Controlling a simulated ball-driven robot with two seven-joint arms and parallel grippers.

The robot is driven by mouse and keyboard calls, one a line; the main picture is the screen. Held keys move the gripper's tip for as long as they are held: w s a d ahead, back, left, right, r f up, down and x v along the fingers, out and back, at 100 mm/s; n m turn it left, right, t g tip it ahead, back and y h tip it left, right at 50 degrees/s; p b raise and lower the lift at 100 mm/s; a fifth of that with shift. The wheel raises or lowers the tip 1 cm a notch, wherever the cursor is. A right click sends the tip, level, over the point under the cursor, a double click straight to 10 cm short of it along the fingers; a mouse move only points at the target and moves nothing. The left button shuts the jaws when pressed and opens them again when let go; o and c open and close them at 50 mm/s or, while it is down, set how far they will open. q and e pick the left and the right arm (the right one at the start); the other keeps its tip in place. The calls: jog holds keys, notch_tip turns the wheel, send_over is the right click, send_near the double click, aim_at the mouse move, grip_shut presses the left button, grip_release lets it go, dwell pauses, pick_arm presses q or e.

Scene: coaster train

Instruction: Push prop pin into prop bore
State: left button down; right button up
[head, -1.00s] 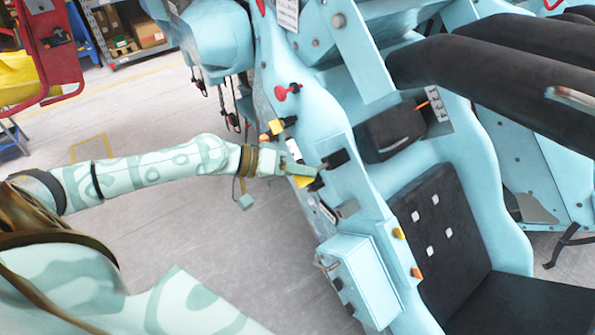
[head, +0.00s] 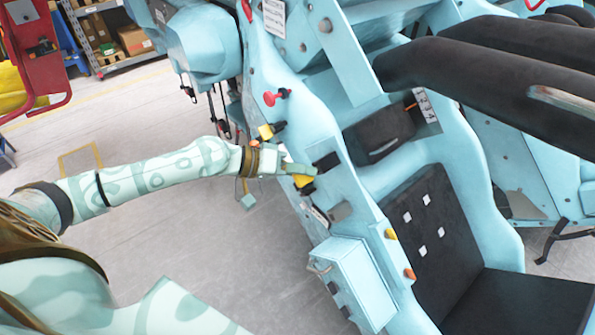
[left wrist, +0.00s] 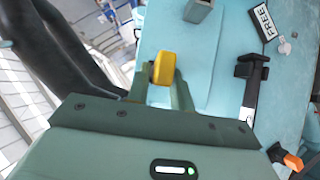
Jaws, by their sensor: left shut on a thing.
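My left gripper (head: 306,172) is at the side of the light blue coaster car (head: 352,215). It is shut on a yellow piece (head: 302,181), which looks like the head of the prop pin. In the left wrist view the yellow piece (left wrist: 164,68) sits between the two fingers of the left gripper (left wrist: 163,82), over a light blue panel. The far end of the pin is hidden, so I cannot tell whether it is in a hole. I cannot make out the prop bore for certain. My right gripper is not in view.
A black block (head: 327,161) and a grey bracket (head: 340,211) sit close to the gripper. A light blue box (head: 350,283) juts out below. A red knob (head: 270,98) and a "FREE" label (left wrist: 262,22) are on the car.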

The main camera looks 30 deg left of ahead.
pick_arm(q)
jog(key=shift+w+d, duration=0.1)
jog(key=shift+w, duration=0.2)
jog(key=c, duration=1.1)
grip_release()
jog(key=shift+c, duration=0.2)
jog(key=v, duration=1.6)
jog(key=shift+s, duration=0.15)
